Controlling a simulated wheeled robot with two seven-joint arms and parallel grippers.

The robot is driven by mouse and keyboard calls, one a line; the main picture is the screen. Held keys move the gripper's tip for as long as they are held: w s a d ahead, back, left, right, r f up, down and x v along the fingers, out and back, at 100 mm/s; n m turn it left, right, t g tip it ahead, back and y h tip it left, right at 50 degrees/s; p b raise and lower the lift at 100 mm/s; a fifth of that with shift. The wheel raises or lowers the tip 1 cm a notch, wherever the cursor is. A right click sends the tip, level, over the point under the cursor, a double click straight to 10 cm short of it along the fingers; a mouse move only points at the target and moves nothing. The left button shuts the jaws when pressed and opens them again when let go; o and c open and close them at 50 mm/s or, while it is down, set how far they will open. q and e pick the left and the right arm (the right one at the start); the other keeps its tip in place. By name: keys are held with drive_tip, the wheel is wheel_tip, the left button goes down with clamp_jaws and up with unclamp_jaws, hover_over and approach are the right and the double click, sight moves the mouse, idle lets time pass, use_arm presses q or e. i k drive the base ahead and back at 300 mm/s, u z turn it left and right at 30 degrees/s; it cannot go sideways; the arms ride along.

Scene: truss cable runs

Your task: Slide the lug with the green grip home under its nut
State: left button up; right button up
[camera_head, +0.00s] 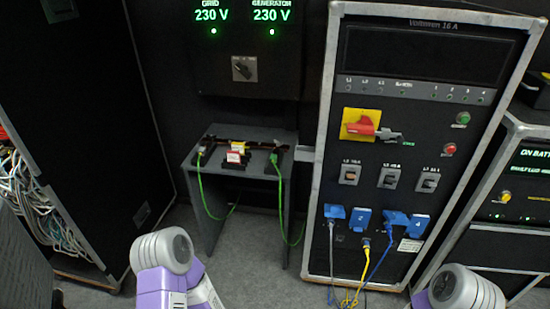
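A small grey table (209,185) stands left of the tall rack. On it lies a dark bar with small red, white and yellow labelled parts (236,155). A green cable (203,190) runs down from its left end and another green cable (282,205) from its right end. Small green parts show at both ends, the right one (274,158) clearer. The lug, its grip and the nut are too small to tell apart, and I cannot tell how far any lug is in. Only links of my two arms show at the bottom edge; both grippers are out of view.
The tall rack (404,65) with a red-yellow switch (363,125) and blue plugs (334,212) stands close right of the table. A panel with green 230 V displays (243,14) is behind. An open black cabinet (75,100) with loose cables is at left. Grey floor lies in front.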

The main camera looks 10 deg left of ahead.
sight(274, 157)
drive_tip(key=z, duration=0.6)
drive_tip(key=k, duration=0.2)
drive_tip(key=u, duration=1.4)
drive_tip(key=i, duration=1.4)
drive_tip(key=z, duration=0.25)
